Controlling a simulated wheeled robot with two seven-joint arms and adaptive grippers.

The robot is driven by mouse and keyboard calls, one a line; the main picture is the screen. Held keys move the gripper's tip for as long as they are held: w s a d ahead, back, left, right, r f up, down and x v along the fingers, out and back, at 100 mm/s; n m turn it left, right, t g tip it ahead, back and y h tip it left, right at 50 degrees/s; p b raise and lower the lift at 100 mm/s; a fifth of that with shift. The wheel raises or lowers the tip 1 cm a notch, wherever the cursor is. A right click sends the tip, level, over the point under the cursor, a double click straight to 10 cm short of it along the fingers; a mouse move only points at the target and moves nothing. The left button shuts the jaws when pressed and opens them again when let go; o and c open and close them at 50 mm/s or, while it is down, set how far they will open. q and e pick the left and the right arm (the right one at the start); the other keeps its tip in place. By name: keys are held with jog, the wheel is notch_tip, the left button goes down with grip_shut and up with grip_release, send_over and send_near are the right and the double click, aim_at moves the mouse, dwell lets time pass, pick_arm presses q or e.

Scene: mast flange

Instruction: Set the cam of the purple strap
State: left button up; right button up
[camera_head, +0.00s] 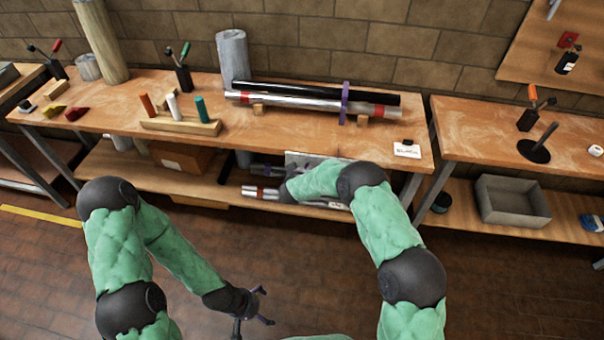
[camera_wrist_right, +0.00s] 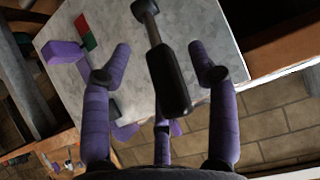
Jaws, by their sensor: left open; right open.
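A purple strap (camera_head: 345,103) stands around the black and silver tubes on the middle bench, near their right end. In the right wrist view, a metal lever with a black grip (camera_wrist_right: 170,82) shows between the spread fingers of my right gripper (camera_wrist_right: 163,62), in front of a grey mottled plate (camera_wrist_right: 225,50). I cannot tell whether they touch it. A purple block (camera_wrist_right: 64,52) with a red and green mark (camera_wrist_right: 85,33) beside it sits at the plate's edge. My right gripper is hidden in the head view. My left gripper (camera_head: 258,308) is open and empty above the floor.
The middle bench's lower shelf (camera_head: 140,172) holds a grey plate (camera_head: 300,158) and metal tubes (camera_head: 262,192) around my right forearm. A wooden block with colored pegs (camera_head: 180,125) stands on top. A right-hand bench (camera_head: 480,130) has a grey bin (camera_head: 512,203) below. The floor in front is clear.

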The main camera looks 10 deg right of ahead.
jog(key=v, duration=1.2)
